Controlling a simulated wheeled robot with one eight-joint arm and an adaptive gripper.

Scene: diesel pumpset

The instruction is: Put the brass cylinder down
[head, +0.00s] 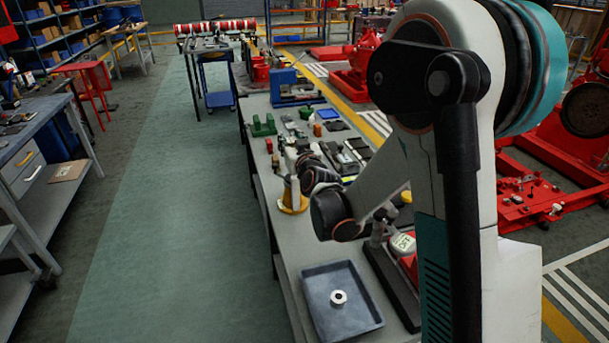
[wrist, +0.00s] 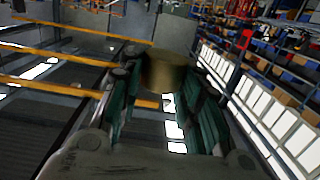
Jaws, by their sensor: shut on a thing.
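The brass cylinder (wrist: 164,71) is in the wrist view, between the two teal-padded fingers of my gripper (wrist: 165,88). The fingers are shut on its sides, and its lower part is partly hidden by the gripper. In the head view my arm reaches down over the workbench (head: 257,165), and its wrist end is near the bench's left edge. The gripper and the cylinder are too small and too covered by my arm to make out clearly there.
A blue-grey tray (head: 364,314) with a white ring-shaped part (head: 338,297) lies at the near end of the bench. A yellow-based object (head: 293,198) stands by the left edge. Green blocks (head: 263,127) and several small tools crowd the bench farther back. The floor aisle at left is clear.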

